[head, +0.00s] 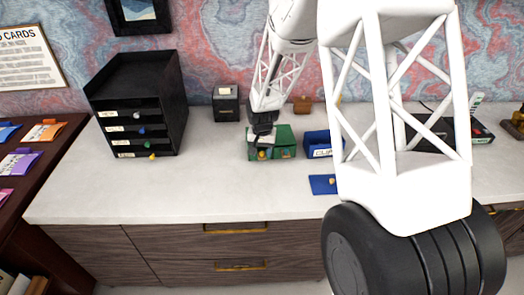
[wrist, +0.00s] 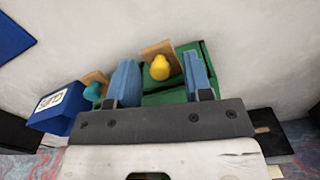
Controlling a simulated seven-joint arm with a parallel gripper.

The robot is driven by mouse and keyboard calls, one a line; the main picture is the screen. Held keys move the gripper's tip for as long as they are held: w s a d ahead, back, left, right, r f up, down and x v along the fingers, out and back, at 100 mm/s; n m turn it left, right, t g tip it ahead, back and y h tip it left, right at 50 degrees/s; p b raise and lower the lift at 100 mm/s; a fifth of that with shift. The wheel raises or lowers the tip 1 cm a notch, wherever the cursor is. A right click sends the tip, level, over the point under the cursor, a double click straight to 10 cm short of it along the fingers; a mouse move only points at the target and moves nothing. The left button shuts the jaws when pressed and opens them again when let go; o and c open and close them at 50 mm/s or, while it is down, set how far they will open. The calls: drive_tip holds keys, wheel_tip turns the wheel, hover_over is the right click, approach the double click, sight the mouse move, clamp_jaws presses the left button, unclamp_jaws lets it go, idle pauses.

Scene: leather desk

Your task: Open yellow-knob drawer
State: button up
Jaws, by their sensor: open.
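A black drawer unit (head: 155,100) stands on the left of the counter in the head view. Its stacked drawers have pale labels and small knobs; the yellow knob (head: 152,155) is at the bottom front, and a green knob (head: 146,145) is above it. All its drawers look shut. My gripper (head: 262,148) is well to the right of the unit, over a green box (head: 286,140). In the wrist view its blue fingers (wrist: 160,85) are apart, with a yellow knob on a wooden piece (wrist: 161,67) showing between them. I cannot tell whether they touch it.
A teal knob on a wooden piece (wrist: 93,90) is beside the fingers. A blue box labelled CLIPS (head: 318,145) stands right of the green box, with a blue flat piece (head: 323,184) in front. A small black box (head: 226,103) stands behind. The counter (head: 200,175) is clear between unit and green box.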

clamp_jaws()
idle(0.3)
drive_tip(key=shift+s+d, duration=0.15)
drive_tip(key=shift+s, duration=1.75)
drive_tip(key=shift+s+d, duration=0.15)
drive_tip(key=shift+s, duration=1.7)
unclamp_jaws()
drive_tip(key=shift+r, duration=0.1)
wheel_tip(320, 180, up, 8)
